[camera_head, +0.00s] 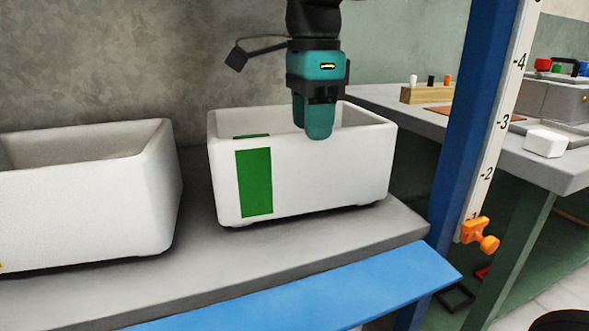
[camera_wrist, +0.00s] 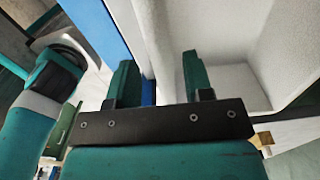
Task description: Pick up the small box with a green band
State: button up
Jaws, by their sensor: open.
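The small white foam box (camera_head: 300,185) has a green band (camera_head: 254,182) down its front wall. It stands upright on the grey bench, and its floor is hidden. My gripper (camera_head: 311,118) is open at the box's front rim, right of the band. One finger overlaps the outer front face, and the other is partly hidden toward the inside. In the wrist view, the white box wall (camera_wrist: 166,45) runs between the two spread fingers of my gripper (camera_wrist: 160,78). I cannot tell whether either finger touches the wall.
Another white box (camera_head: 85,205) stands to the left on the grey bench (camera_head: 225,255), with a gap between the boxes. A blue panel (camera_head: 310,290) runs along the front. A blue post with a scale (camera_head: 495,135) and orange clamp (camera_head: 478,234) stands at right, before another table.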

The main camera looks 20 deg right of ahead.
aim_at(295, 157)
notch_tip(295, 157, down, 3)
jog(key=shift+r+b, duration=0.1)
jog(key=shift+b, duration=0.25)
jog(key=shift+c, duration=0.5)
jog(key=shift+d, duration=0.1)
grip_shut()
